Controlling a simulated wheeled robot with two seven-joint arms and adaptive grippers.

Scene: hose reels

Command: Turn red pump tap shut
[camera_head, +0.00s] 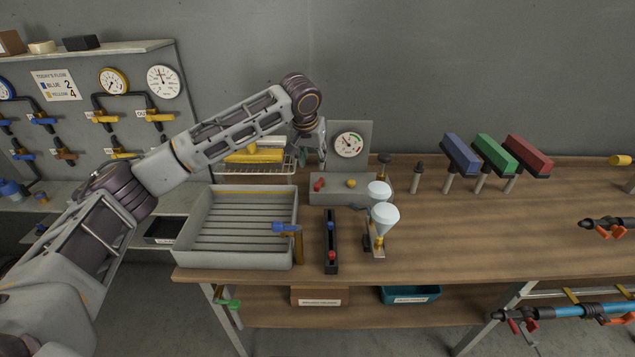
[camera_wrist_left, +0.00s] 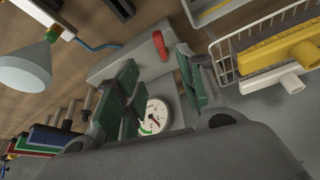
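The red tap (camera_head: 319,184) sits on the left part of a grey pump box (camera_head: 338,199) on the bench. The box has a yellow knob (camera_head: 351,183) to the right of the tap and an upright panel with a round gauge (camera_head: 349,145) behind. My left gripper (camera_head: 312,158) is above the box, just behind and above the red tap, with its fingers apart and nothing held. In the left wrist view the red tap (camera_wrist_left: 159,43) shows beyond the gap between the green-padded fingers (camera_wrist_left: 158,68); I see no contact. My right gripper is not in view.
A grey slatted tray (camera_head: 241,262) with a blue-handled tap at its corner stands left of the box. A wire rack with yellow parts (camera_head: 253,152) is behind. White funnels (camera_head: 384,217) stand close on the right. The bench farther right has free room.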

